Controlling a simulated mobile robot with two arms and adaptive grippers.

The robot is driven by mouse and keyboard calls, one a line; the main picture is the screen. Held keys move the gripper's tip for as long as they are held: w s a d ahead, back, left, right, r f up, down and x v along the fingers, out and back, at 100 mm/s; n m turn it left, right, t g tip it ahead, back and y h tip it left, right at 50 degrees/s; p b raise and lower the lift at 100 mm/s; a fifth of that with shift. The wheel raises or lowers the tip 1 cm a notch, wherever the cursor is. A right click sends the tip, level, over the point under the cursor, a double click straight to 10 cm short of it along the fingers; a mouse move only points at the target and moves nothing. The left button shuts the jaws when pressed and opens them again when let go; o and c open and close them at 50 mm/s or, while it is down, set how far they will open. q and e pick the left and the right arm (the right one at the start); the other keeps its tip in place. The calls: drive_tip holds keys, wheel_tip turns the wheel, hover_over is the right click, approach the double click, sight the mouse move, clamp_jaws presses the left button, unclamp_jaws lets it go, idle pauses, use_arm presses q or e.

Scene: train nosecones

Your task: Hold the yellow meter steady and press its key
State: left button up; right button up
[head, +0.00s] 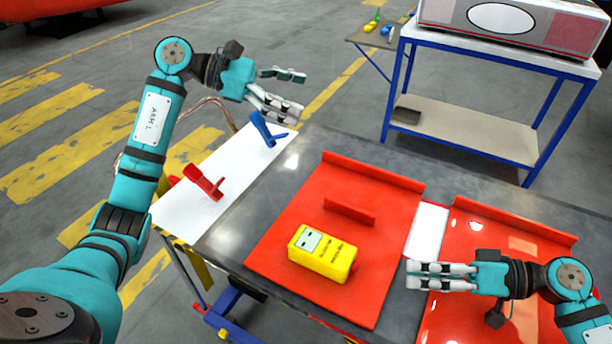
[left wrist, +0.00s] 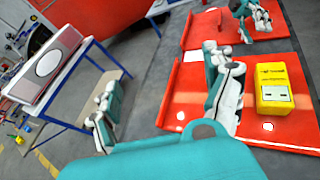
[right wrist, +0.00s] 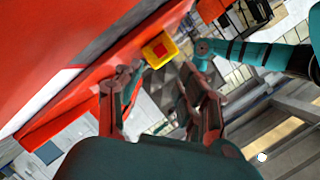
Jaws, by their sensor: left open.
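The yellow meter (head: 318,258) lies on the left red tray (head: 285,225), its pale display on the upper left. A red key (head: 356,266) shows at its right end. In the right wrist view the meter (right wrist: 152,44) presents this end, with the square red key (right wrist: 160,50) beyond the fingers. My left gripper (head: 292,92) is open and empty, raised beyond the table's back left, well away from the meter. In the left wrist view the meter (left wrist: 274,75) is right of its fingers. My right gripper (head: 412,275) is empty, fingers apart, right of the meter and not touching it.
A low red divider (head: 350,211) stands on the tray behind the meter. A second red tray (head: 470,235) lies under my right arm. A red clamp-like tool (head: 204,182) and a blue one (head: 266,130) are on the white surface at left. A blue-framed bench (head: 470,135) stands behind.

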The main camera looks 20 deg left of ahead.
use_arm(q)
drive_tip(key=s+d+m+g+y, duration=0.2)
drive_tip(key=s+d+g, duration=0.2)
drive_tip(key=d, duration=0.4)
drive_tip(key=m+g+y, duration=0.1)
drive_tip(key=g+y, duration=0.1)
drive_tip(key=y, duration=0.9)
hover_over(306, 239)
wheel_tip(306, 239, down, 5)
wheel_tip(306, 239, down, 17)
drive_tip(key=shift+f, duration=0.15)
drive_tip(key=shift+c, duration=0.3)
